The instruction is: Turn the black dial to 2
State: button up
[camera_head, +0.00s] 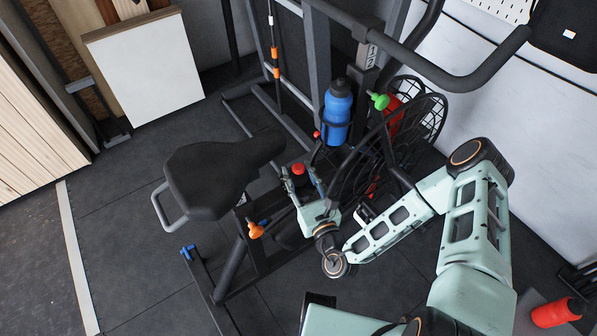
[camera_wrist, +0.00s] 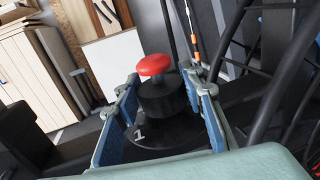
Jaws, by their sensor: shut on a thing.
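The black dial (camera_wrist: 163,101) is a round stepped knob with a red mushroom-shaped cap (camera_wrist: 154,65) on top. It stands on a wider black base (camera_wrist: 165,138) with a white "1" on its near left part; no "2" is visible. In the head view the dial (camera_head: 300,181) shows small under its red cap, beside the bike's frame. My gripper (camera_wrist: 161,80) has its blue-padded fingers on either side of the dial and is shut on it. In the head view my gripper (camera_head: 299,174) reaches the dial from the lower right. The fingers hide parts of the dial's sides and base.
An exercise bike surrounds the dial: black seat (camera_head: 215,175) to the left, caged fan wheel (camera_head: 385,150) to the right. A blue bottle (camera_head: 337,112) stands behind. A green-tipped lever (camera_head: 379,101) and handlebar (camera_head: 450,75) are close by. Open floor lies left.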

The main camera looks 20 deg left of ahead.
jog(key=o, duration=1.2)
jog(key=shift+c, duration=0.2)
jog(key=shift+s, duration=0.1)
jog(key=v, duration=1.2)
